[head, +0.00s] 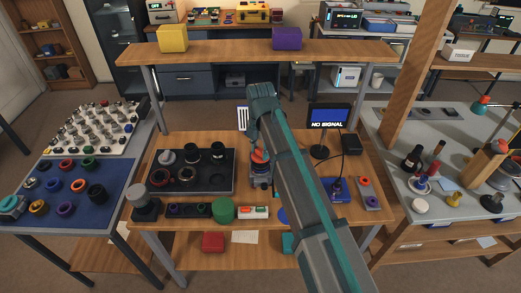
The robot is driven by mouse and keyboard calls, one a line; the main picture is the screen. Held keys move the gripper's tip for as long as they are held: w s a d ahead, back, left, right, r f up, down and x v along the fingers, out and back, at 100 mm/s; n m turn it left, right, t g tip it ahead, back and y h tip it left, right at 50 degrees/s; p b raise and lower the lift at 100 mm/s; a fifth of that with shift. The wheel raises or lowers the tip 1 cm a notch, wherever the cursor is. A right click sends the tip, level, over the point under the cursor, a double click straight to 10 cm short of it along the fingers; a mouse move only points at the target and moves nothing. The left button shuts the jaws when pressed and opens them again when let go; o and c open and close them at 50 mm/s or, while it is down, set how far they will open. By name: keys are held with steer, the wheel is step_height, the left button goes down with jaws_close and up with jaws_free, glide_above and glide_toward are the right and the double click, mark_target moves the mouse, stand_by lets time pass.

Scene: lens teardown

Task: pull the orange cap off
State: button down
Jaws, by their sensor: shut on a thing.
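The orange cap (259,156) shows just left of my arm, at the top of a grey and dark upright holder or lens body (260,180) on the middle workbench. My gripper (257,146) points down from the bent end of my arm and is shut on the orange cap. My arm covers the right side of the cap and of the body below it. The fingertips are small and partly hidden. I cannot tell whether the cap is still seated on the body or slightly raised.
A dark tray (228,185) with several lens parts lies left of the cap. A green cylinder (223,210) stands in front. A small "NO SIGNAL" monitor (328,117) and a blue device (338,190) are to the right. A shelf (220,54) with yellow and purple boxes spans the back.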

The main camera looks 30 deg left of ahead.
mark_target(260, 150)
steer(key=shift+r+p, duration=0.45)
stand_by(0.7)
steer(key=shift+r, duration=0.4)
steer(key=shift+r+p, duration=1.6)
steer(key=shift+r, duration=0.5)
steer(key=shift+a+f, duration=0.1)
